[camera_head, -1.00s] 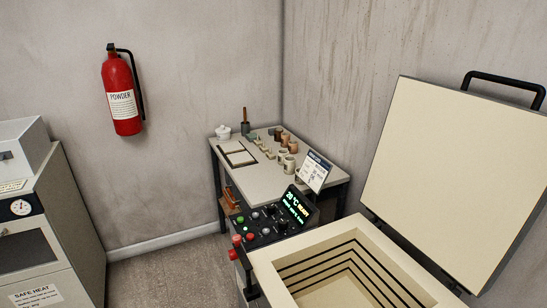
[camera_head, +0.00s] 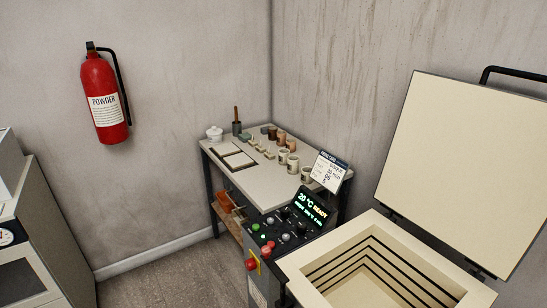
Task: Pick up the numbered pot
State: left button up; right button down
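Several small pots stand on the table (camera_head: 250,190) in the corner. Pale cups with dark markings, such as the nearest pale pot (camera_head: 307,174), another pale pot (camera_head: 292,163) and a third pale pot (camera_head: 283,156), stand along its right side. Brown pots (camera_head: 281,138) stand behind them. The markings are too small to read, so I cannot tell which pot is the numbered one. Neither of my grippers is in view.
An open kiln (camera_head: 400,228) with a raised lid (camera_head: 470,165) fills the right. Its control panel (camera_head: 285,228) stands in front of the table. A card (camera_head: 328,171) stands at the table's right edge. A fire extinguisher (camera_head: 104,100) hangs on the wall. Floor (camera_head: 165,270) is clear at left centre.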

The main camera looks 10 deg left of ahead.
aim_at(284, 157)
jog(key=j, duration=1.05)
jog(key=i+j+u, duration=0.1)
jog(key=i+j, duration=0.8)
jog(key=i, duration=0.1)
